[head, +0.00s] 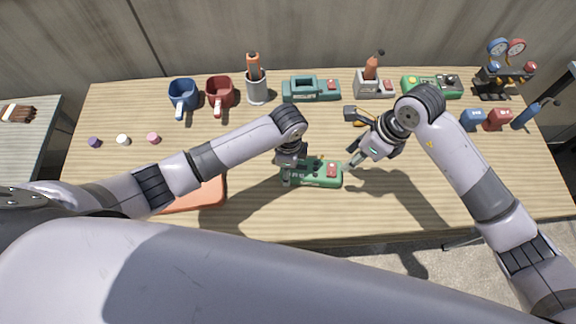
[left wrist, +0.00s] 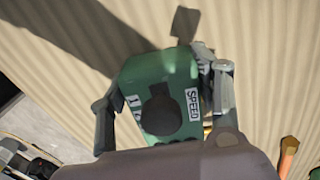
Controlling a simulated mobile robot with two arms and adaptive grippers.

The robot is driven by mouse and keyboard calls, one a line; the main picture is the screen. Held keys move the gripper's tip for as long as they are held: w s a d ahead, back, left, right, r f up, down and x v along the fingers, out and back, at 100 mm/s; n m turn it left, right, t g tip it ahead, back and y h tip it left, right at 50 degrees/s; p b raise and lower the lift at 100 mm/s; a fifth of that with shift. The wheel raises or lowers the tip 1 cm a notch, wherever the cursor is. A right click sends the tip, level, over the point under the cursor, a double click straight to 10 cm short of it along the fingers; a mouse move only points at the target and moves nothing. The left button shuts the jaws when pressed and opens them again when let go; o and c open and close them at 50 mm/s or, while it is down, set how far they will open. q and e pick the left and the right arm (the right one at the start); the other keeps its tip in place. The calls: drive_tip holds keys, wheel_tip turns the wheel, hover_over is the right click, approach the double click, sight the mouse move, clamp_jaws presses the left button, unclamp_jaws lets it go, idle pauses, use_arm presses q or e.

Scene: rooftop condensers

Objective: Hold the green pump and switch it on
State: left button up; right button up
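The green pump (head: 316,182) lies near the front middle of the table, with a red switch (head: 332,170) on its right part. My left gripper (head: 289,178) is down at its left end. In the left wrist view the pump (left wrist: 160,68) sits between the two fingers, which appear to press on its sides; a dark round knob (left wrist: 160,113) and a "SPEED" label (left wrist: 192,104) face the camera. My right gripper (head: 353,140) is open and empty, above and right of the pump. Its lower finger is close to the red switch, seemingly apart from it.
An orange mat (head: 205,193) lies left of the pump, partly under my left arm. The table's front right is clear.

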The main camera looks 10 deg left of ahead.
use_arm(q)
drive_tip(key=c, duration=1.1)
drive_tip(key=shift+c, duration=0.2)
use_arm(e)
drive_tip(key=c, duration=0.4)
drive_tip(key=m, duration=0.2)
drive_tip(key=shift+d+m, duration=0.25)
drive_tip(key=shift+m, duration=0.05)
drive_tip(key=c, duration=0.3)
drive_tip(key=m, duration=0.2)
drive_tip(key=m+y, duration=0.1)
drive_tip(key=m, duration=0.1)
drive_tip(key=shift+w+d+g, duration=0.15)
drive_tip(key=shift+d+g, duration=0.05)
drive_tip(key=shift+g, duration=0.2)
clamp_jaws()
drive_tip(key=w+d+r+m+y, duration=0.1)
drive_tip(key=m, duration=0.7)
drive_tip(key=w+d+r+m+g+y, duration=0.1)
drive_tip(key=m, duration=0.7)
drive_tip(key=d+r+m+y, duration=0.1)
drive_tip(key=m+y, duration=0.1)
drive_tip(key=m, duration=0.6)
drive_tip(key=shift+w+r+m, duration=0.3)
drive_tip(key=shift+w, duration=0.1)
